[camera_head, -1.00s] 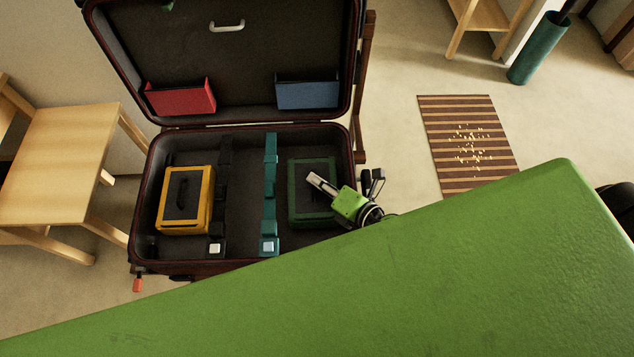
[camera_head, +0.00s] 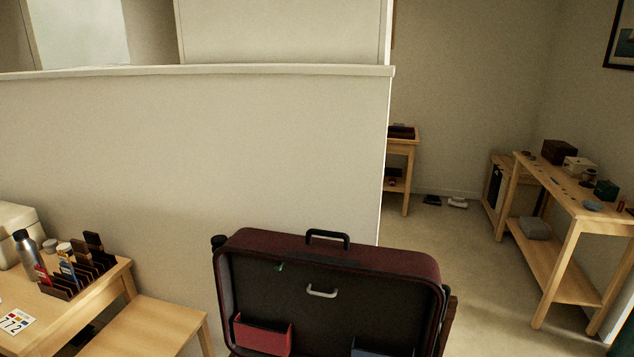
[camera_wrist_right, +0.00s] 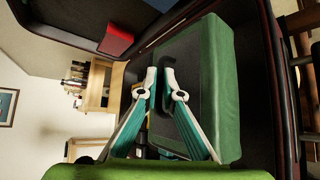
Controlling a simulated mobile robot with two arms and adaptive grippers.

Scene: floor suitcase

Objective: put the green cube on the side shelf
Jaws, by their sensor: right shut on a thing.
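The green cube (camera_wrist_right: 215,80) is a boxy fabric case with a dark handle (camera_wrist_right: 168,85), seen large in the right wrist view. It appears to sit inside the suitcase, close to its dark rim (camera_wrist_right: 285,90). My right gripper (camera_wrist_right: 160,82) has its fingertips together at the handle and is shut on it. The head view now looks up over the suitcase lid (camera_head: 350,244), so the cube and both grippers are out of that view. A low wooden shelf (camera_head: 150,325) stands left of the suitcase. My left gripper is in no current view.
A wooden table (camera_head: 60,325) at left holds a dark rack (camera_head: 75,282) and a bottle (camera_head: 27,250). A half-height wall (camera_head: 250,150) stands behind the suitcase. A two-tier wooden bench (camera_head: 565,280) with small boxes stands at right.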

